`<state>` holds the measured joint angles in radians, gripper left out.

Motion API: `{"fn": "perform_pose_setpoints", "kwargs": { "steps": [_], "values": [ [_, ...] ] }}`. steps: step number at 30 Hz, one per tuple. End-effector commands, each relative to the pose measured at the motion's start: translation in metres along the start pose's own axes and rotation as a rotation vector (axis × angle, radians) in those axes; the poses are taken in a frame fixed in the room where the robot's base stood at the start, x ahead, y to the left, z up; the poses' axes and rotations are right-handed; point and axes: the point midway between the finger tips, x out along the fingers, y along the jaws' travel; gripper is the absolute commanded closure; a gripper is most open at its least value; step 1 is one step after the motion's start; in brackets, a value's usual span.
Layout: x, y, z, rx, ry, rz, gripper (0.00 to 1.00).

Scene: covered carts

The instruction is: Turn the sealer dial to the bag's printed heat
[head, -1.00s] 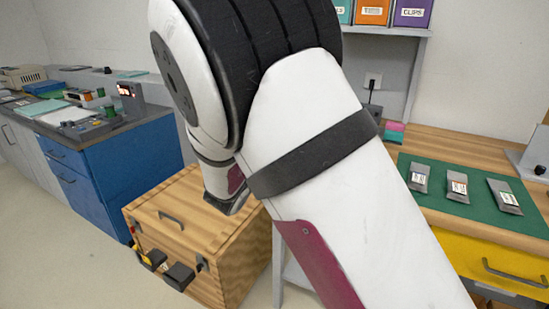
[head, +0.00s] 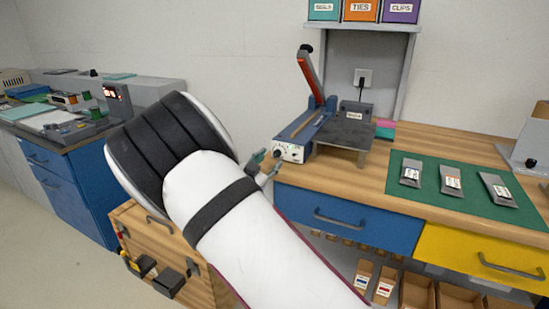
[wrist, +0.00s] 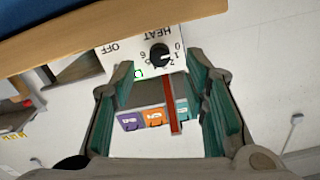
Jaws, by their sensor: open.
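The sealer (head: 306,127) stands on the wooden bench with its red lever arm raised. Its black dial (wrist: 159,54) sits on a white front panel marked HEAT and OFF, with numbers around the knob; the view is upside down. I cannot tell which number the dial points to. My gripper (head: 267,163) is open and empty in front of the panel. In the wrist view the dial lies just beyond the gap between the fingertips, apparently untouched. Several grey bags, one of them the left bag (head: 411,173), lie on a green mat; their print is too small to read.
A grey plate (head: 345,133) adjoins the sealer on the right. The blue drawer (head: 345,220) is below it. A wooden crate (head: 165,265) stands on the floor to the left. Labelled bins (head: 360,10) sit on a shelf above.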

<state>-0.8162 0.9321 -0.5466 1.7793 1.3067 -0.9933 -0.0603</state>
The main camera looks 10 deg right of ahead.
Motion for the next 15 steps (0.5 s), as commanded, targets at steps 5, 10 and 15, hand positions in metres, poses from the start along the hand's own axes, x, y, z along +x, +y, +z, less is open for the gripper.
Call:
{"fn": "perform_pose_setpoints", "kwargs": {
  "steps": [5, 10, 15],
  "values": [
    [0.029, 0.0, 0.001, -0.001, 0.001, 0.001, 0.59],
    [0.042, 0.0, 0.0, -0.001, 0.0, 0.0, 0.59],
    [0.046, 0.0, 0.0, -0.001, 0.0, 0.0, 0.59]
  ]
}}
